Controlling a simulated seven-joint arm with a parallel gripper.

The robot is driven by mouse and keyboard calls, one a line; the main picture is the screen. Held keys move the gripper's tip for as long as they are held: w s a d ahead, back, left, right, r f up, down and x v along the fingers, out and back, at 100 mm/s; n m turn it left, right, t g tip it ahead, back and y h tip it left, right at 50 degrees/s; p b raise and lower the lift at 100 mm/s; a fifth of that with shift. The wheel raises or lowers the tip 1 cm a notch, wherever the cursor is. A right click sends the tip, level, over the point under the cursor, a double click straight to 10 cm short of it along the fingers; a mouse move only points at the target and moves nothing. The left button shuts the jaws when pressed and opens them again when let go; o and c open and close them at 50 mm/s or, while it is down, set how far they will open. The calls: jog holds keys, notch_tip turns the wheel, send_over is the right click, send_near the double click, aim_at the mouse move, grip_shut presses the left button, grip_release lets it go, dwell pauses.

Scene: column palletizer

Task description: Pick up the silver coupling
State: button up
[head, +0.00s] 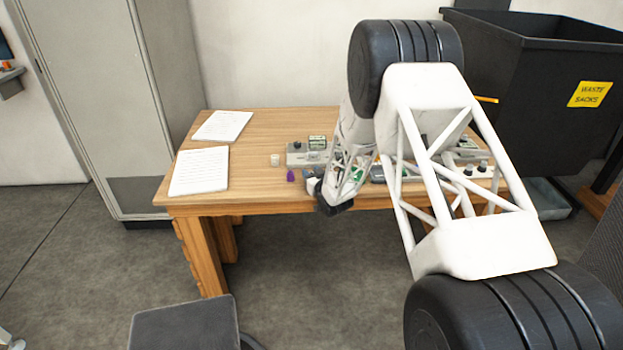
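I cannot pick out the silver coupling for certain. A small pale cylinder (275,159) stands on the wooden table (255,130), left of a grey device; it is too small to tell if it is metal. My gripper (335,206) is at the table's front edge, to the right of and nearer than the cylinder. Its fingers are too small and dark to tell whether they are open or shut, or hold anything. My arm hides much of the table's middle and right.
A purple item (291,175) and the grey device (297,155) are near my gripper. Papers (200,171) lie at the table's left. A black waste bin (540,85) stands at right, a cabinet (100,90) at left, a dark seat (185,325) in front.

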jog(key=c, duration=0.6)
jog(key=shift+r, duration=0.7)
jog(key=v, duration=1.2)
jog(key=f+v, duration=0.1)
jog(key=v, duration=0.5)
jog(key=shift+s, duration=0.1)
